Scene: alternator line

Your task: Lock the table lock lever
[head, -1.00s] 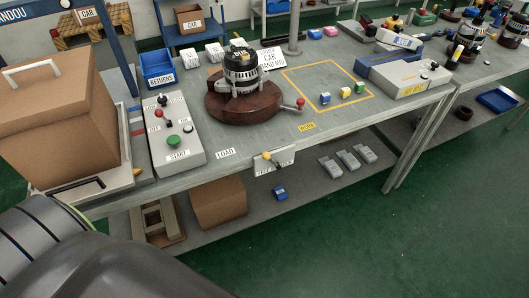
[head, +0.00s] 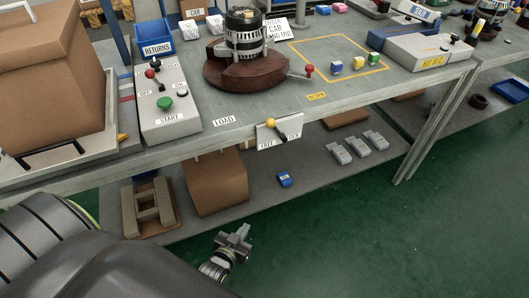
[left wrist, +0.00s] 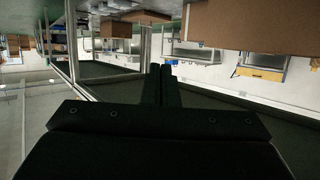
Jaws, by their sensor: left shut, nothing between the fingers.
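The table lock lever (head: 271,124) has a yellow knob and a short dark arm. It sits on a pale plate (head: 294,130) at the table's front edge. The knob is at the plate's upper left, above the left-hand label, which looks like FREE; a label like LOCK is at the right. My left gripper (head: 236,238) is below and left of the plate, in front of the lower shelf, clearly apart from the lever. Its fingers also show in the left wrist view (left wrist: 166,72), shut with nothing between them. My right gripper is not in view.
A brown round turntable (head: 245,75) with an alternator stands on the table (head: 225,138) above. A control box (head: 170,118) is to its left. The lower shelf (head: 310,185) holds a cardboard box (head: 216,183) and a small blue part (head: 285,180). Green floor is free in front.

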